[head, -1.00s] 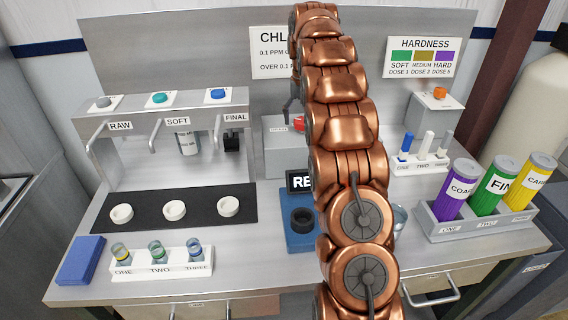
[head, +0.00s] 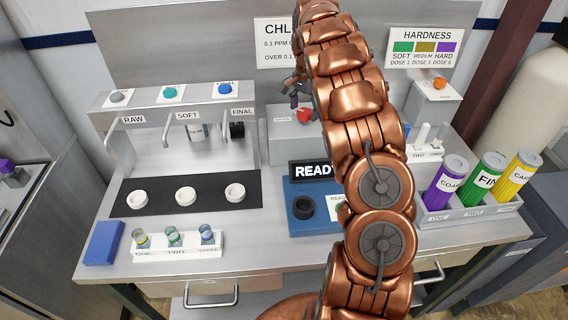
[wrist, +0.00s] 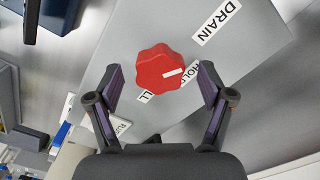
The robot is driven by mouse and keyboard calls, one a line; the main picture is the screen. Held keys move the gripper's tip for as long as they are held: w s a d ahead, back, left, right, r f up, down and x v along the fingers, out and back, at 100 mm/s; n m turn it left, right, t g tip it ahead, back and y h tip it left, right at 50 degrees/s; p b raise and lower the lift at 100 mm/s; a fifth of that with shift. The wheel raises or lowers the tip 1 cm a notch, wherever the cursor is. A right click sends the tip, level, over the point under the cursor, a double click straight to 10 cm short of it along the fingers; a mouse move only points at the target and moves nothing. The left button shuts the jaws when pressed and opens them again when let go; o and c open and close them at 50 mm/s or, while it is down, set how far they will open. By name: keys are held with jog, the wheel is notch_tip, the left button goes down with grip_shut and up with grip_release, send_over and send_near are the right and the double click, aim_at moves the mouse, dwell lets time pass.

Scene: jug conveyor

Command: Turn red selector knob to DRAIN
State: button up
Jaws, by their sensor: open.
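The red selector knob (wrist: 161,68) sits on a grey box face in the wrist view, with a white pointer mark on it. The mark points toward the HOLD label (wrist: 202,77), which is partly hidden by my finger. The DRAIN label (wrist: 216,22) is at the upper right, away from the mark. My gripper (wrist: 160,85) is open, with one finger on each side of the knob and visible gaps to it. In the head view the red knob (head: 304,116) shows on the grey box (head: 290,150), left of my arm, with my gripper (head: 291,92) beside it.
A blue unit with a READY display (head: 314,170) stands below the box. A bottle rack (head: 470,212) is at the right, and a vial rack (head: 178,246) is at the front left. Three taps line the rear left bench. Bare metal bench lies along the front.

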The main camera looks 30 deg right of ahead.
aim_at(304, 111)
jog(key=shift+r+m+p, duration=0.2)
jog(key=shift+m+p, duration=0.3)
jog(key=shift+p, duration=0.1)
jog(key=shift+w+r+b, duration=0.1)
jog(key=shift+r+b, duration=0.1)
jog(key=shift+b, duration=0.4)
jog(key=shift+r+b, duration=1.2)
jog(key=shift+r, duration=2.35)
jog(key=shift+s+a+r+n, duration=0.2)
jog(key=shift+s+a+n, duration=0.1)
jog(key=shift+s+a, duration=0.35)
jog(key=s+a+f+n+b, duration=0.2)
jog(key=s+a+n, duration=0.2)
jog(key=s+a, duration=0.6)
jog(key=s+a+f+n+g+b, duration=0.1)
jog(key=s+a+f+n+b, duration=0.1)
jog(key=s+a, duration=0.8)
jog(key=s+n+b, duration=0.1)
jog(key=s+n, duration=0.1)
jog(key=shift+n+b, duration=0.3)
jog(key=shift+b, duration=0.05)
jog(key=shift+a, duration=0.1)
